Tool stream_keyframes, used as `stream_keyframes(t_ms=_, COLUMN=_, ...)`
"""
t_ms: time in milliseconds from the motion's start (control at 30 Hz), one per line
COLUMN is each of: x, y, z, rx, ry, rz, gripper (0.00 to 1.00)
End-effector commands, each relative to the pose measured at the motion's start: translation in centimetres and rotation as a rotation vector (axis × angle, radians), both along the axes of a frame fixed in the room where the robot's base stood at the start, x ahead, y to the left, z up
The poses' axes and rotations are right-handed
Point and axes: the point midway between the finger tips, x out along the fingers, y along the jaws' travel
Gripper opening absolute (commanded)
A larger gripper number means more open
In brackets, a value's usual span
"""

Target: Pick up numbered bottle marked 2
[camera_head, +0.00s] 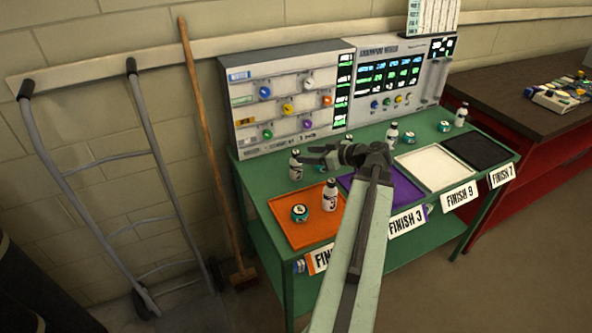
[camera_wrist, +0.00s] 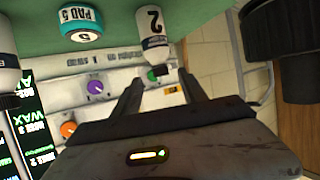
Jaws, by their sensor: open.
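The white bottle marked 2 (camera_wrist: 153,28) shows at the top middle of the wrist view, with its dark number facing the camera. In the head view, a white bottle with a dark cap (camera_head: 295,167) stands on the green table behind the orange tray; its number is too small to read, but it appears to be the same one. My gripper (camera_wrist: 158,76) is open and empty, with its fingers pointing toward the bottle marked 2. The bottle lies roughly in line with the gap, apparently beyond the fingertips. In the head view my gripper (camera_head: 307,156) is just right of that bottle.
A teal PAD 5 tin (camera_wrist: 82,24) sits beside the bottle. A bottle marked 3 (camera_head: 330,197) and a tin (camera_head: 299,213) stand on the orange tray (camera_head: 290,236). Other bottles (camera_head: 392,136) stand farther right. A control panel (camera_head: 290,95) rises behind. White (camera_head: 433,165) and black trays (camera_head: 478,152) are empty.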

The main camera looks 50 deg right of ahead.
Motion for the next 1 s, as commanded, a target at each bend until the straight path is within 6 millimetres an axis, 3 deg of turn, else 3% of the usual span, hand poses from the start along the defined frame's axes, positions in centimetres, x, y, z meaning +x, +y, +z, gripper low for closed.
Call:
stream_keyframes(t_ms=233, x=1.3, y=0.0, z=-0.7, rx=0.000, ry=0.001, rz=-0.002, gripper=0.50)
stream_keyframes(t_ms=500, x=5.2, y=0.7, z=-2.3, rx=0.001, ry=0.001, rz=-0.003, gripper=0.50)
stream_keyframes(t_ms=700, x=5.3, y=0.7, z=-2.1, rx=0.001, ry=0.001, rz=-0.005, gripper=0.50)
stream_keyframes(t_ms=900, x=5.3, y=0.7, z=-2.1, rx=0.001, ry=0.001, rz=-0.005, gripper=0.00)
stream_keyframes(t_ms=1000, x=5.3, y=0.7, z=-2.1, rx=0.001, ry=0.001, rz=-0.006, gripper=0.00)
